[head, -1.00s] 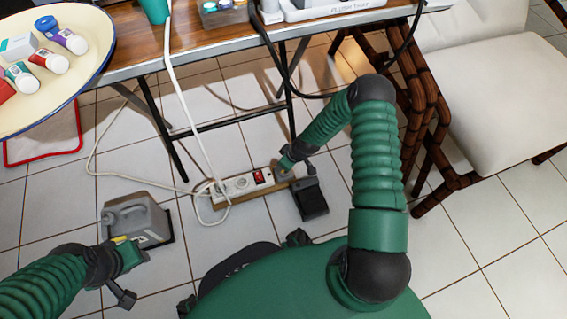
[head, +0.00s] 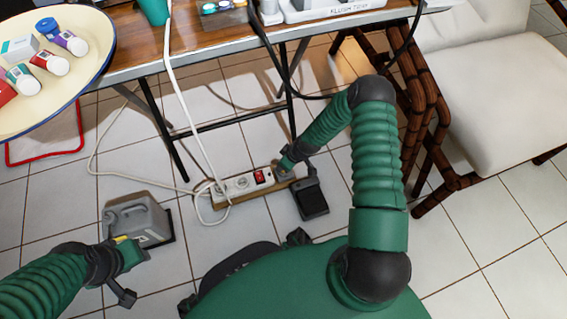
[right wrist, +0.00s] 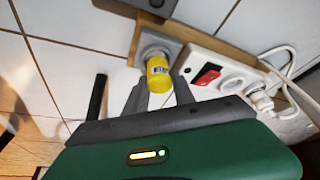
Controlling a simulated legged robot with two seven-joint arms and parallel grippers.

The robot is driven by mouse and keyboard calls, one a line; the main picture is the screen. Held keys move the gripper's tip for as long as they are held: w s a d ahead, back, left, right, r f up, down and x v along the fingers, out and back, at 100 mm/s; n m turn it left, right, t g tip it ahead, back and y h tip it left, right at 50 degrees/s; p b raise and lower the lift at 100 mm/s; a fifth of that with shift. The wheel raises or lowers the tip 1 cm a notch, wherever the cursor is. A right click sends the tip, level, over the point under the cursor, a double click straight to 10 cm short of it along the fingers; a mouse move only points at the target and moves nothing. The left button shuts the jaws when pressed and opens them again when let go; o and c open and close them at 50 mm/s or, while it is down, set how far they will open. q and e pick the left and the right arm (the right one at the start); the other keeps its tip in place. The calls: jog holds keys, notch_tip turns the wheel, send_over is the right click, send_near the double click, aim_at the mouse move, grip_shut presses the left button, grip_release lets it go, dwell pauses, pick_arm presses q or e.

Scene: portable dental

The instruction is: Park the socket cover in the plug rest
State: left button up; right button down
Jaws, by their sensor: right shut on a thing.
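In the right wrist view, a yellow socket cover (right wrist: 158,76) with a dark-marked label sits between the fingers of my right gripper (right wrist: 157,94), which is shut on it. Its far end is against or inside the grey round plug rest (right wrist: 157,47), mounted on a wooden board (right wrist: 208,41); I cannot tell how deep it sits. In the head view my right gripper (head: 283,168) is low at the right end of the white power strip (head: 240,186), and the cover is hidden there.
The power strip also shows in the right wrist view (right wrist: 215,75), with a red switch and a white plug (right wrist: 259,92). Open tiles lie at lower right.

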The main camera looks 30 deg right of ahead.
jog(key=shift+f+b, duration=0.55)
jog(key=shift+f, duration=0.3)
dwell(0.6)
jog(key=c, duration=1)
grip_release()
jog(key=shift+o, duration=0.2)
jog(key=p+v, duration=1.1)
jog(key=v, duration=0.6)
